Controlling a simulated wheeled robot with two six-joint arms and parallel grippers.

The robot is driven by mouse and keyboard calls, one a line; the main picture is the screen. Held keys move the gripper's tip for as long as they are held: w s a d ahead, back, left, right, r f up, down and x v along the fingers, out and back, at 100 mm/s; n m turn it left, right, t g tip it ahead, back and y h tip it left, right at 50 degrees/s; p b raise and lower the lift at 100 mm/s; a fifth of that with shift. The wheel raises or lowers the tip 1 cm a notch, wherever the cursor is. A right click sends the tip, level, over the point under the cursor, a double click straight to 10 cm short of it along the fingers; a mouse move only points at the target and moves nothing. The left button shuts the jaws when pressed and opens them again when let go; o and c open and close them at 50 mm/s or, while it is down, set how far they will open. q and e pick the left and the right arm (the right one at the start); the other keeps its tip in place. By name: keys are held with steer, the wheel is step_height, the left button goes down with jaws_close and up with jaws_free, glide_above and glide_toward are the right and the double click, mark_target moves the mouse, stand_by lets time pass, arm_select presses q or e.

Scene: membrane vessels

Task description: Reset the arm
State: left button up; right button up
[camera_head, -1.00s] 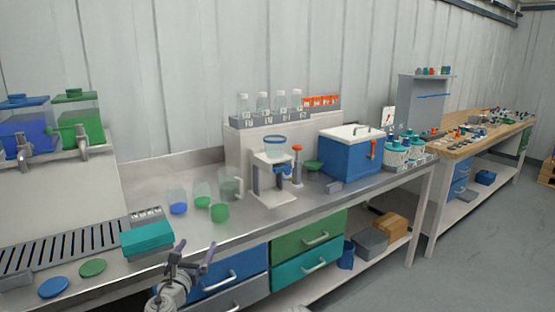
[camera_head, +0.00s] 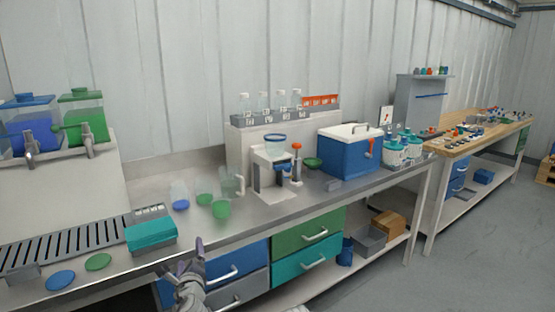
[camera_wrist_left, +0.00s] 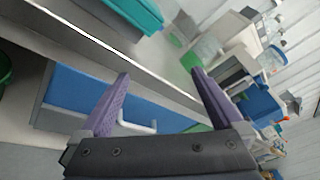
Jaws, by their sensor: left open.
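My left gripper (camera_head: 186,268) is low in front of the bench's front edge in the head view. In the left wrist view its two purple fingers (camera_wrist_left: 165,88) are spread wide with nothing between them. Beyond them lie the bench edge and a blue drawer (camera_wrist_left: 80,100) with a light handle. The teal box (camera_head: 151,234) stands on the bench above and to the left of the gripper, apart from it. My right gripper is not in either view.
The steel bench holds several clear cups with blue or green contents, such as a green one (camera_head: 221,209). A white press stand (camera_head: 268,180) and a blue cooler (camera_head: 347,157) stand further right. Blue (camera_head: 60,280) and green (camera_head: 98,262) discs lie at front left.

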arm_select(q)
steer(key=s+d+f+n+g, duration=0.3)
steer(key=s+f+n+g, duration=0.1)
steer(key=f+n, duration=0.2)
steer(key=s+d+f+n+g, duration=0.4)
steer(key=f+n, duration=0.3)
steer(key=s+d+f+n+g+h, duration=0.2)
steer(key=s+d+f+n+g, duration=0.15)
steer(key=s+d, duration=0.3)
steer(key=s+d+f+n+g+h, duration=0.25)
steer(key=s+d+g, duration=0.2)
steer(key=s, duration=0.35)
step_height(320, 180, up, 18)
steer(key=s+p, duration=0.1)
steer(key=p, duration=1.7)
steer(key=shift+d+y, duration=0.35)
steer(key=shift+d, duration=0.1)
steer(key=shift+s, duration=0.1)
